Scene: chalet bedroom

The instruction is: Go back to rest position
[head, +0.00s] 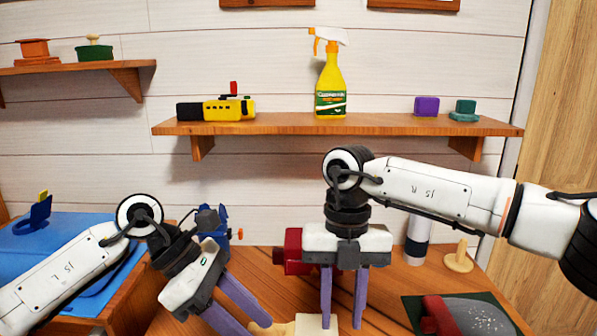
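My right arm comes in from the right. Its gripper (343,312) points straight down over the wooden table, with its two purple fingers apart and nothing seen held between them. My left arm comes in from the left. Its gripper (246,322) is tilted down to the right, its purple fingers apart, and one fingertip is cut off by the bottom edge. A pale wooden piece (304,327) lies low between the two grippers, partly hidden by the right fingers; I cannot tell if they touch it.
A shelf (390,126) holds a yellow-black tool (229,110), a spray bottle (331,88), and purple (426,106) and teal (464,110) blocks. On the table (385,290) are a red object (292,252), wooden peg (459,260) and dark mat (497,300). A blue surface (55,248) lies left.

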